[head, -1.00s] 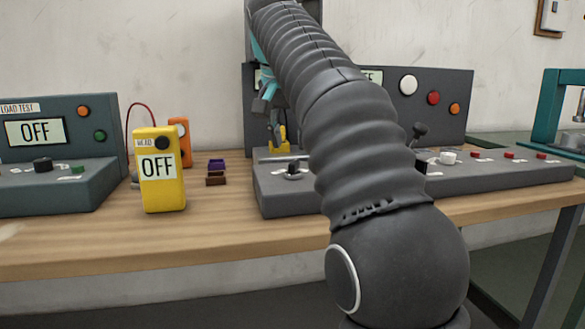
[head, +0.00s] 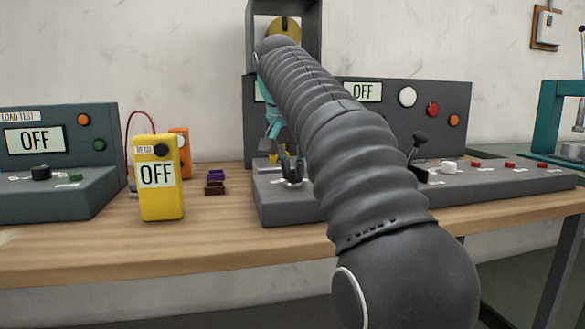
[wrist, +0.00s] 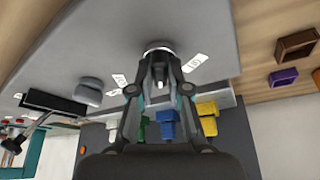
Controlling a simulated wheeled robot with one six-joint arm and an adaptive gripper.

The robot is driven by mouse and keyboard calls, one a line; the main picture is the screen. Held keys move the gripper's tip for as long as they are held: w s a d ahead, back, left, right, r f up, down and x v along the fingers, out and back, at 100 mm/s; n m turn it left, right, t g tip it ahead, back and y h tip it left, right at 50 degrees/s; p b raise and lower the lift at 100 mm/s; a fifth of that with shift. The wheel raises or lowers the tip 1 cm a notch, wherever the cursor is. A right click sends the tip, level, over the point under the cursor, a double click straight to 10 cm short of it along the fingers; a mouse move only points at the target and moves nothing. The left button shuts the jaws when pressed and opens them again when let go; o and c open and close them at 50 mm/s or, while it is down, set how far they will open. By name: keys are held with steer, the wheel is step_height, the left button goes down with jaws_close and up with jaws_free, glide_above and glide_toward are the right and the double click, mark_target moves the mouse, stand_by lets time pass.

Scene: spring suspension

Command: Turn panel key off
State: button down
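The panel key is a small knob with a round pale collar on the grey sloping panel (head: 345,209). In the wrist view the key (wrist: 158,58) stands between my fingertips, with white labels on both sides. My gripper (head: 292,172) points down at it from above; its fingers also show in the wrist view (wrist: 159,72). The fingertips are close to the key on both sides; I cannot tell whether they press on it. The key's turn angle is mostly hidden by the fingers.
Beside the panel key are a black lever (head: 418,142), a white knob (head: 449,167) and red buttons (head: 510,165). A yellow meter (head: 160,195) and small trays (head: 215,187) stand to the left. My arm covers the panel's middle.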

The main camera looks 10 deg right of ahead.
steer(key=shift+r+n, duration=0.1)
steer(key=shift+n, duration=0.2)
steer(key=shift+d+r+n+t+y+p, duration=0.1)
steer(key=shift+n+t+y+p, duration=0.25)
steer(key=shift+n+p, duration=0.6)
steer(key=n+p, duration=0.1)
steer(key=n, duration=0.1)
steer(key=n+y+p, duration=0.1)
steer(key=shift+d+n+y, duration=0.2)
steer(key=shift+n+y, duration=0.05)
steer(key=shift+n, duration=0.1)
steer(key=n+y+p, duration=0.1)
steer(key=n, duration=0.2)
steer(key=shift+d+n+y, duration=0.1)
steer(key=shift+n+y, duration=0.5)
steer(key=shift+n, duration=0.7)
steer(key=c, duration=1.1)
jaws_free()
